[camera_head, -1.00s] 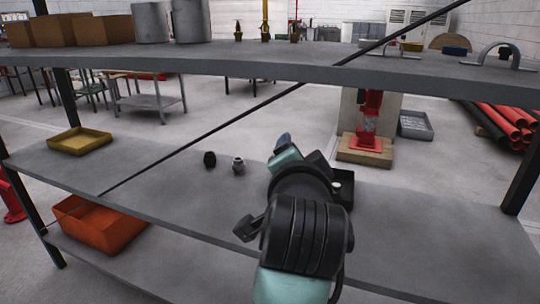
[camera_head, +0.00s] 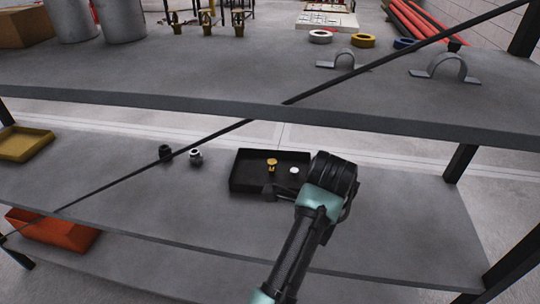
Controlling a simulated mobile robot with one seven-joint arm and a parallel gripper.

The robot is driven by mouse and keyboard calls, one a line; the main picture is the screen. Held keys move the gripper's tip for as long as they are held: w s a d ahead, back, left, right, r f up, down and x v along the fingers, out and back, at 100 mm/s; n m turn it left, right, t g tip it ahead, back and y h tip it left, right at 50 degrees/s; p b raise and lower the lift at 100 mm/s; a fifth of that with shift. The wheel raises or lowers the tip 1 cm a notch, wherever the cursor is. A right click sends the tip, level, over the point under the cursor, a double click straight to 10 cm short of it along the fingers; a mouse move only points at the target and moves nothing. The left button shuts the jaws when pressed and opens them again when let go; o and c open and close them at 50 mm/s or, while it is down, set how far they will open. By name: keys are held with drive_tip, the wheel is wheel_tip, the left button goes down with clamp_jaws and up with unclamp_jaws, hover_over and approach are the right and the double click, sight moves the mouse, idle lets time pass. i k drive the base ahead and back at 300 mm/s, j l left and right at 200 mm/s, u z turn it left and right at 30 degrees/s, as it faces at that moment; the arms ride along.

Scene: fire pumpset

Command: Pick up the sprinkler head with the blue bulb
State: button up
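A black tray (camera_head: 240,184) stands on the lower shelf, with my arm over its right side. In it is a small brass-coloured piece (camera_head: 272,164) that may be a sprinkler head, and a small white piece (camera_head: 294,170). Several brass sprinkler-like fittings stand at the back of the upper shelf, such as one brass fitting (camera_head: 207,22). No blue bulb can be made out on any of these. My gripper (camera_head: 280,191) shows only as a dark part at the tray's front edge, mostly hidden by my arm; its fingers are unclear.
Two small fittings, one black (camera_head: 165,153) and one grey (camera_head: 195,156), stand left of the tray. The upper shelf (camera_head: 180,80) overhangs behind, and a thin diagonal brace (camera_head: 120,180) crosses in front. A yellow tray (camera_head: 24,144) sits far left. The lower shelf's right part is clear.

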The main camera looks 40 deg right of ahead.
sight(272, 161)
drive_tip(key=i+l, duration=1)
